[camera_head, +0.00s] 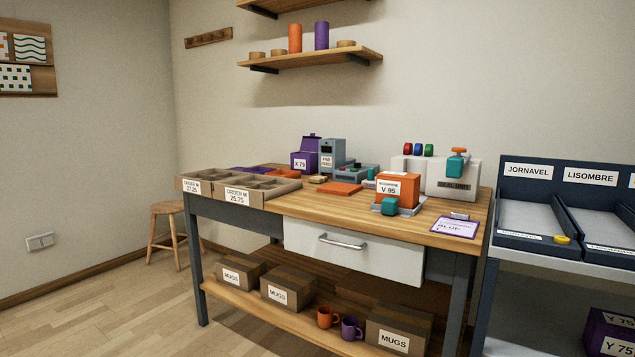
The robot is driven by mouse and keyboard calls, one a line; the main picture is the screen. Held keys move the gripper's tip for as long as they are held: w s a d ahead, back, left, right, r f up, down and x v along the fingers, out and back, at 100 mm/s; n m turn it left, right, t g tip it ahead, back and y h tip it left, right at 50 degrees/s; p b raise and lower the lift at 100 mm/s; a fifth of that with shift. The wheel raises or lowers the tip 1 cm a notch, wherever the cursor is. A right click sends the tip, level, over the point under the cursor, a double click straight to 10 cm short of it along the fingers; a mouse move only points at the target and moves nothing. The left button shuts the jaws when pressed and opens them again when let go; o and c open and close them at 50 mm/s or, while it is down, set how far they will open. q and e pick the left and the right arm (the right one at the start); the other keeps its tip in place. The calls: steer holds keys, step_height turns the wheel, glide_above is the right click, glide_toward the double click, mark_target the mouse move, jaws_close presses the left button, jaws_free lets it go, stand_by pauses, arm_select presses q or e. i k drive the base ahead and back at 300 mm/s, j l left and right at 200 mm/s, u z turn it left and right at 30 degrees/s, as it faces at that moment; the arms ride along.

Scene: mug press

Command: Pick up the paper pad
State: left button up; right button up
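I cannot tell for certain which thing is the paper pad. A flat white sheet with a purple border and print (455,227) lies at the front right of the wooden workbench (420,227). A flat orange piece (339,188) lies mid-bench, and another orange flat piece (284,173) lies further back beside a purple one (249,170). Neither of my grippers shows in the head view.
Order trays (237,196) fill the bench's left end. An orange box (397,189) stands near a grey-white machine (437,176) with coloured rolls. Below are a drawer (350,250) and a lower shelf with boxes and mugs. A sorting rack (527,215) stands right.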

mark_target(318, 180)
steer(key=i+j+u, duration=0.15)
steer(key=i+j, duration=0.3)
steer(key=i+j+u, duration=0.15)
steer(key=i+j, duration=0.3)
steer(key=i+j+u, duration=0.15)
steer(key=i+j, duration=0.2)
steer(key=i, duration=0.25)
